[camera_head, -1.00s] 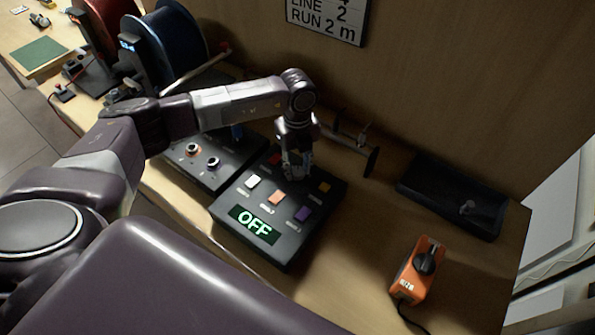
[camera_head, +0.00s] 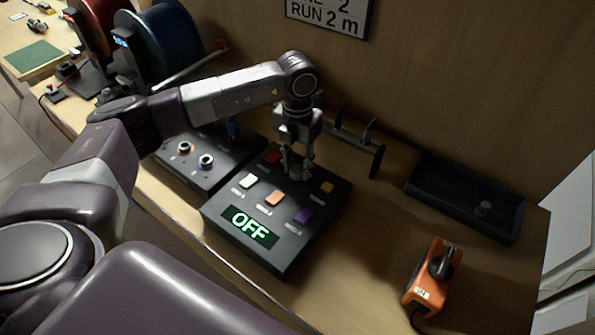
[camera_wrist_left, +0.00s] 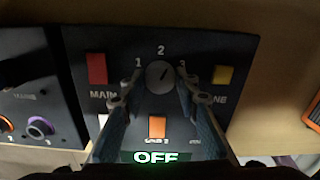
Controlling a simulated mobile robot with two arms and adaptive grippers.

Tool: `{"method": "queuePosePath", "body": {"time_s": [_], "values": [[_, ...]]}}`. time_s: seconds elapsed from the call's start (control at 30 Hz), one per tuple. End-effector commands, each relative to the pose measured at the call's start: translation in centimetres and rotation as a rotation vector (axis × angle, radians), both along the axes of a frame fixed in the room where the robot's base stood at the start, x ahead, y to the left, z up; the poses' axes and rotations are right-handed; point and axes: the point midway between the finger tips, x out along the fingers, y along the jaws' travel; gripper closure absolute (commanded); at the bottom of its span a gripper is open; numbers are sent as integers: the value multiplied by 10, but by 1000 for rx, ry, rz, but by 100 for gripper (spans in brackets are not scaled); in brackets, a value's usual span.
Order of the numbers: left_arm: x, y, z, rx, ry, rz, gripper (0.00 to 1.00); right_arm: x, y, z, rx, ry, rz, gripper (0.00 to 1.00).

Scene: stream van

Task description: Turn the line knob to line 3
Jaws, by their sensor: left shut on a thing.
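The black control box (camera_head: 235,242) stands on the bench with a lit display reading OFF. Its round grey line knob (camera_wrist_left: 160,77) sits between the printed numbers 1, 2 and 3 in the left wrist view. The 3 is partly covered by a finger. My left gripper (camera_head: 298,168) reaches down onto the box from above. In the left wrist view its two fingers (camera_wrist_left: 158,84) stand on either side of the knob, shut on it. A small mark on the knob seems to point up and right, but I cannot read it surely. My right gripper is not in view.
Red (camera_head: 273,157), white (camera_head: 248,181), orange (camera_head: 274,199), purple (camera_head: 303,215) and yellow (camera_head: 327,187) buttons surround the knob. A second panel (camera_head: 187,172) and cable reels (camera_head: 165,50) stand left. An orange switch box (camera_head: 428,275) and black tray (camera_head: 465,200) are right.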

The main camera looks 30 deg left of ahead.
Motion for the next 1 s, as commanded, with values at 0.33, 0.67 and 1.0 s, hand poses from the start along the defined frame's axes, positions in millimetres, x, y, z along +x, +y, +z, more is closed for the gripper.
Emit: {"method": "queuePosePath", "body": {"time_s": [0.33,0.67,1.0], "values": [[2,0,-2,0,-5,-319,95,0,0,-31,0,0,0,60],[1,0,0,0,-5,-538,95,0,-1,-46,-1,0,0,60],[2,0,1,1,-5,-632,95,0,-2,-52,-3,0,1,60]]}}
